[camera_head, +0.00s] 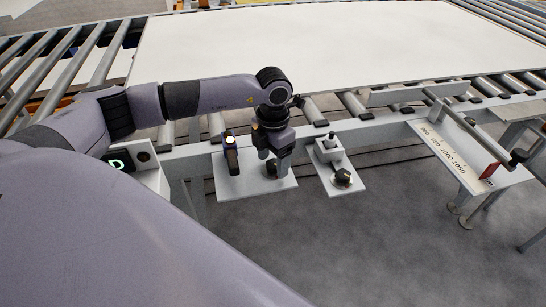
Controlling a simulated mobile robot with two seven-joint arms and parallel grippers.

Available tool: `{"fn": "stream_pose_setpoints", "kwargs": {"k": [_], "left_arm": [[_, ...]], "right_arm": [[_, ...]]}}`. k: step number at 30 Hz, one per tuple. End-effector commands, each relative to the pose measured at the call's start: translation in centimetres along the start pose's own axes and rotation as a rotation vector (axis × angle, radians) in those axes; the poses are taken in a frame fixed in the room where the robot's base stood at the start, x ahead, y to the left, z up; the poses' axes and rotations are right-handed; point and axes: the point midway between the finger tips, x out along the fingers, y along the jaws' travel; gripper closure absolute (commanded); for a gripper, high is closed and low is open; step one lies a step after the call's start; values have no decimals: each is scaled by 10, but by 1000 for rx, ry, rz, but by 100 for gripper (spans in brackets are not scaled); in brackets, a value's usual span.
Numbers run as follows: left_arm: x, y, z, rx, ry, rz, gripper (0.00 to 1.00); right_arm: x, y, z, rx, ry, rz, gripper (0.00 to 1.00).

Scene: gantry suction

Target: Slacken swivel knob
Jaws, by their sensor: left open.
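My left arm comes in from the left, and its gripper (270,160) points down over a light grey plate (228,185) fixed to the front rail. The gripper is open. A small dark knob (271,170) shows at the fingertips, low on that plate. I cannot tell whether the fingers touch it. A second black knob (343,176) stands on a separate small plate to the right, clear of the gripper. No readable label shows which of them is the swivel knob. My right gripper is out of view.
A large white panel (330,45) lies on rollers behind. A numbered scale plate (450,155) with a red pointer is at right.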

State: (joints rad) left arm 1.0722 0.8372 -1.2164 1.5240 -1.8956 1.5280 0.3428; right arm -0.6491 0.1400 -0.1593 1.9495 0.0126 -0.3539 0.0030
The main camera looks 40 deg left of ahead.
Motion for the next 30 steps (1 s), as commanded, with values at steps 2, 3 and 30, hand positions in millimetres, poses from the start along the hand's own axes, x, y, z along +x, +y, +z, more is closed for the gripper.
{"fn": "stream_pose_setpoints", "kwargs": {"k": [2,3,30], "left_arm": [[0,0,0,0,0,0,33],[0,0,0,0,0,0,43],[-1,-1,0,-318,0,-2,89]], "right_arm": [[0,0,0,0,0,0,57],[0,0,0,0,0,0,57],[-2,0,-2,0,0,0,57]]}}
